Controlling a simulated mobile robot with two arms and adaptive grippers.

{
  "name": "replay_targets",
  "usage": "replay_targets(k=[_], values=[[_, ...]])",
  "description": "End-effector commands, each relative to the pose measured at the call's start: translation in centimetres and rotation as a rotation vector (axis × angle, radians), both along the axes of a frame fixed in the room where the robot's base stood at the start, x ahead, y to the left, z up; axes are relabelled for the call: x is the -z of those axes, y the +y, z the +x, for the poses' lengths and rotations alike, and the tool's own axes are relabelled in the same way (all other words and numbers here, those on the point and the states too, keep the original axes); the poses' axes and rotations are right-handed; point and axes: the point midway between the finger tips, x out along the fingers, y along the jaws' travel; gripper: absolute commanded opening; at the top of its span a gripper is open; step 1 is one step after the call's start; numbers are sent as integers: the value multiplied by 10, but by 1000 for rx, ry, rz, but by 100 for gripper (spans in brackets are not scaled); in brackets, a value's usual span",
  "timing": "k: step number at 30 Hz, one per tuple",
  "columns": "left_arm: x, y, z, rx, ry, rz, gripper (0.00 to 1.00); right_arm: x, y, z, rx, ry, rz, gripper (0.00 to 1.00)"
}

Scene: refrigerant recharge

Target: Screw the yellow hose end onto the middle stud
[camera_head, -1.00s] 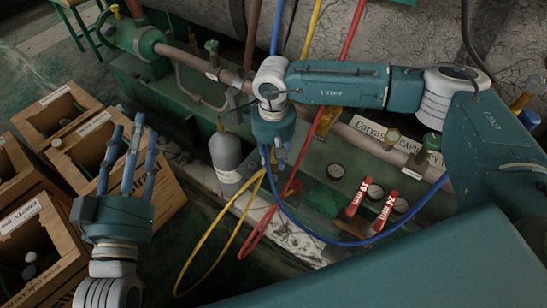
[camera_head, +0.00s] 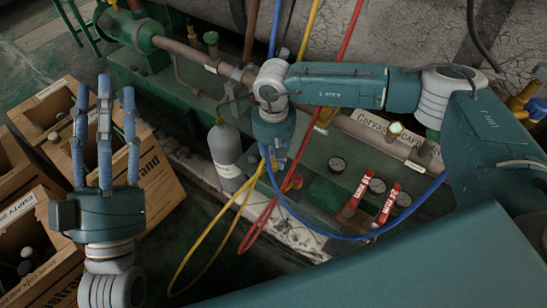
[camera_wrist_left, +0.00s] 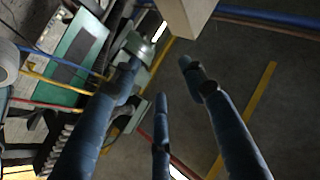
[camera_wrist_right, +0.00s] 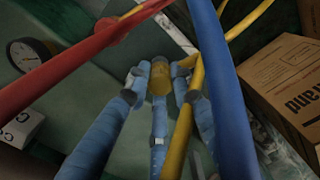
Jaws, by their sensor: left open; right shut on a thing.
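My right gripper (camera_head: 272,168) points down over the green machine bed (camera_head: 318,165). In the right wrist view its fingers (camera_wrist_right: 160,85) are shut around a brass-yellow piece (camera_wrist_right: 160,76), seemingly the yellow hose end. The yellow hose (camera_wrist_right: 194,100) runs close beside the fingers; in the head view it hangs in a loop (camera_head: 205,246) below the gripper. I cannot make out the middle stud, nor whether the hose end touches it. My left gripper (camera_head: 105,95) is open and empty, its fingers pointing up in the head view, over the wooden crates.
A blue hose (camera_head: 320,233) and a red hose (camera_head: 262,222) hang close around my right gripper. A grey cylinder (camera_head: 226,150) stands to its left. Wooden crates (camera_head: 160,185) fill the left.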

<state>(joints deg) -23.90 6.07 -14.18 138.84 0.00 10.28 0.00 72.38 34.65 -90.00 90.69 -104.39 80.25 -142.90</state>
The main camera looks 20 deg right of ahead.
Motion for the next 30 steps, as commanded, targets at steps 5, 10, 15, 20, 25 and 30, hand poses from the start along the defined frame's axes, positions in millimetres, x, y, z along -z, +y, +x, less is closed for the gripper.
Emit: replay_targets(k=[5, 10, 15, 20, 25, 30], values=[[0, 0, 0, 0, 2, 1, 43, 0, 0, 0, 0, 0, 0, 0], [0, 0, 0, 0, -1, 0, 43, 0, 0, 0, 0, 0, 0, 0], [-3, 0, -2, 0, -17, -6, 43, 0, 0, 0, 0, 0, 0, 0], [-6, 1, -5, 1, -35, -10, 43, 0, 0, 0, 0, 0, 1, 0], [-9, 2, -9, 2, -56, -16, 43, 0, 0, 0, 0, 0, 1, 0], [-11, 1, -10, 3, -64, -19, 43, -1, 0, 0, 0, 0, 1, 0]])
